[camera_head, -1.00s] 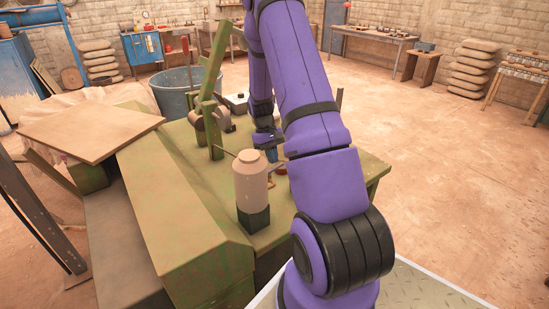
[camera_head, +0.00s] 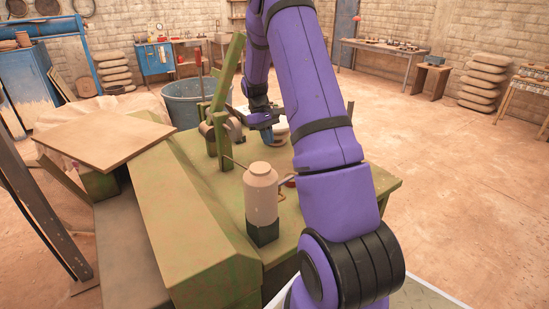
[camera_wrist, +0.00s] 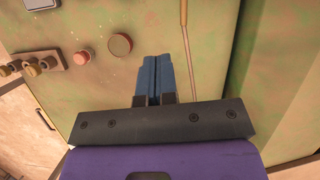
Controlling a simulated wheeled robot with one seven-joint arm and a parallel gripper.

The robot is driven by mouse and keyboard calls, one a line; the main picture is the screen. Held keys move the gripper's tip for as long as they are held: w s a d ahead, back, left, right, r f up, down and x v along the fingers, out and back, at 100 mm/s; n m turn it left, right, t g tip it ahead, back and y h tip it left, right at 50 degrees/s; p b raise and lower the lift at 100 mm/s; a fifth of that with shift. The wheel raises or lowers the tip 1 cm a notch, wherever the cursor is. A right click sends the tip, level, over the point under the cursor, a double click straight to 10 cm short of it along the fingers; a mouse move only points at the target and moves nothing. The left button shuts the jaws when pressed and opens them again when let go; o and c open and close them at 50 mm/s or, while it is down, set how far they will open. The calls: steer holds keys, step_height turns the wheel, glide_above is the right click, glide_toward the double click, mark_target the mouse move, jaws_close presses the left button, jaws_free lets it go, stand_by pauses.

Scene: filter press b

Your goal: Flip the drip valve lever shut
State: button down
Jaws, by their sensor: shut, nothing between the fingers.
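My gripper (camera_head: 267,132) is over the far part of the green bench top (camera_head: 225,186), with my purple arm in front of it. In the wrist view its two blue fingers (camera_wrist: 153,80) lie together with nothing between them, above a green painted surface. A small brass-coloured piece (camera_head: 281,196) shows beside the pale cylinder (camera_head: 262,192) on its dark green block. I cannot tell for certain which part is the drip valve lever. In the wrist view a thin rod (camera_wrist: 186,60) lies to the right of the fingers, apart from them.
A tall green lever (camera_head: 226,75) stands upright behind the cylinder. In the wrist view a brown round knob (camera_wrist: 120,45), a pinkish knob (camera_wrist: 82,58) and a brass fitting (camera_wrist: 35,65) are left of the fingers. A grey tub (camera_head: 188,103) stands behind the bench.

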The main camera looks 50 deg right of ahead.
mark_target(288, 177)
steer(key=s+f, duration=0.7)
steer(key=f, duration=0.2)
steer(key=shift+s+a+f+n, duration=0.15)
steer(key=shift+s+a+n, duration=0.15)
stand_by(0.3)
steer(key=shift+s+m+y, duration=0.3)
steer(key=shift+s+m, duration=0.6)
steer(key=shift+m, duration=0.1)
steer(key=shift+f, duration=0.1)
